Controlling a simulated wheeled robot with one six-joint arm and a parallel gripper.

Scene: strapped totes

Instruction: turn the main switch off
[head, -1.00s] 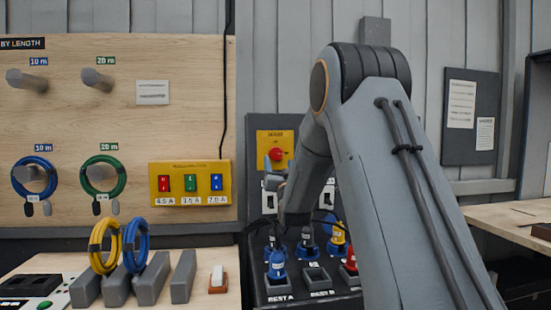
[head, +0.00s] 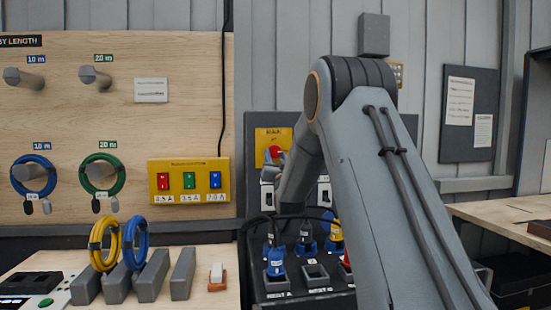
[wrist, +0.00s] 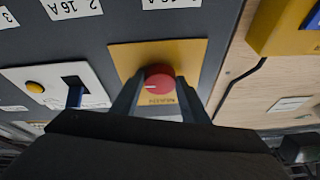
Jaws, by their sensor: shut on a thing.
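The main switch is a round red knob (wrist: 158,78) on a yellow plate (wrist: 196,62), set on a dark grey panel. In the wrist view, one finger stands on each side of the knob, and my gripper (wrist: 160,88) is shut on it. A short white mark shows on the knob's face, pointing left in that view. In the head view, the knob (head: 275,151) shows beside my gripper (head: 271,160), which partly covers it.
A white plate with a yellow button (wrist: 35,87) and a blue lever (wrist: 75,96) sits beside the switch. Below it is a bench of sockets (head: 315,275) with plugs and cables. A yellow box with coloured switches (head: 189,180) is on the wooden board to the left.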

